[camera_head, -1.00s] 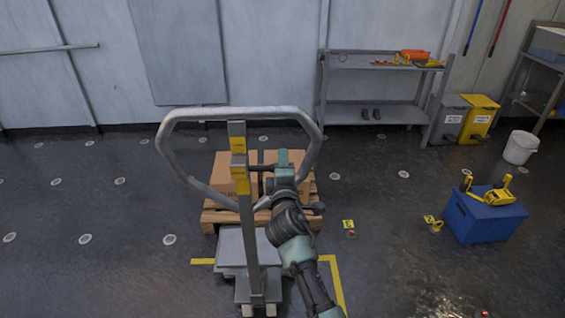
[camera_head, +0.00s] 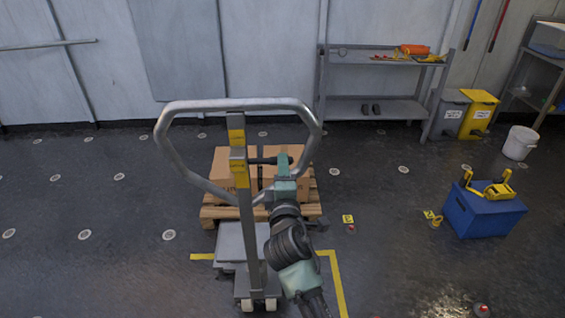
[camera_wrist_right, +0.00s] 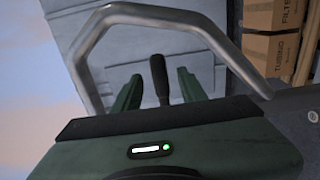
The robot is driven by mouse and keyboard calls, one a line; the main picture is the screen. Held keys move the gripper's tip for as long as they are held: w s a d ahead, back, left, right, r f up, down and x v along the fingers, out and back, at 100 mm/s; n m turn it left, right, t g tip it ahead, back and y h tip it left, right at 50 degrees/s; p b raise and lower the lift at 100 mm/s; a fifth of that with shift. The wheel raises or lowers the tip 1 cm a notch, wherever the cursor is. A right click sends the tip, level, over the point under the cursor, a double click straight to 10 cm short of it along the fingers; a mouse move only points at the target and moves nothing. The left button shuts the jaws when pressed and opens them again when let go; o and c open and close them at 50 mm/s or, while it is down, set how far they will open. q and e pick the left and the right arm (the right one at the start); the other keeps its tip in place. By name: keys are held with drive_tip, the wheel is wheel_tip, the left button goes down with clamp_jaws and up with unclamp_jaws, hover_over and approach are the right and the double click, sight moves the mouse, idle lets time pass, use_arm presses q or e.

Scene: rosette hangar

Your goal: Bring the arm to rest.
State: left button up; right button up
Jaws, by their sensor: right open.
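My right arm reaches up from the bottom of the head view, beside the mast of a hand pallet lifter (camera_head: 247,220). My right gripper (camera_head: 280,160) is at its upper end, near a short dark lever (camera_head: 262,160) that sticks out of the mast inside the looped grey handle (camera_head: 172,158). In the right wrist view the gripper's two green fingers (camera_wrist_right: 159,82) stand apart, with the dark lever (camera_wrist_right: 159,75) showing between them. I cannot tell whether they touch it. The grey handle (camera_wrist_right: 235,60) arches beyond. My left gripper is not in view.
Cartons (camera_head: 232,168) sit on a wooden pallet (camera_head: 215,213) behind the lifter. A blue box (camera_head: 485,215) with a yellow tool stands at right, near a white bucket (camera_head: 520,143). A shelf (camera_head: 385,110) and bins line the wall. Floor at left is clear.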

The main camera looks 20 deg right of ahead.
drive_tip(key=shift+s+a, duration=0.1)
drive_tip(key=shift+s, duration=0.4)
drive_tip(key=shift+f, duration=0.1)
